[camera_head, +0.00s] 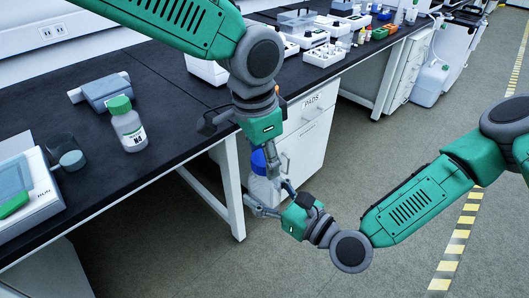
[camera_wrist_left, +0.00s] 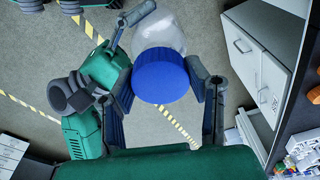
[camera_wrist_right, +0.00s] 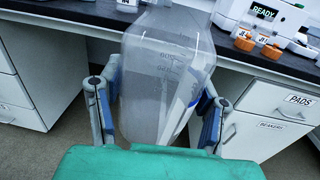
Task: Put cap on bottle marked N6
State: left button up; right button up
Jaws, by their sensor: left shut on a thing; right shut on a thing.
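A clear bottle with faint volume marks (camera_wrist_right: 165,75) is held in the air between the fingers of my right gripper (camera_wrist_right: 157,112). In the head view the bottle (camera_head: 262,190) hangs in front of the bench, over the floor. My left gripper (camera_head: 262,152) is above it, shut on a blue cap (camera_wrist_left: 161,79). The cap (camera_head: 258,161) is right over the bottle's top; whether it is seated on the neck I cannot tell. The neck is hidden, and no N6 marking is readable on this bottle. My right gripper (camera_head: 268,196) comes in from the right side.
A blue-grey device (camera_head: 106,92), a dark beaker (camera_head: 65,152) and a scale-like instrument (camera_head: 22,192) are nearby. A white PADS drawer cabinet (camera_head: 313,125) is behind my grippers. Floor is open at right.

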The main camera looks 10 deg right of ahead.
pick_arm(q)
jog(key=shift+f, duration=0.55)
dwell(0.4)
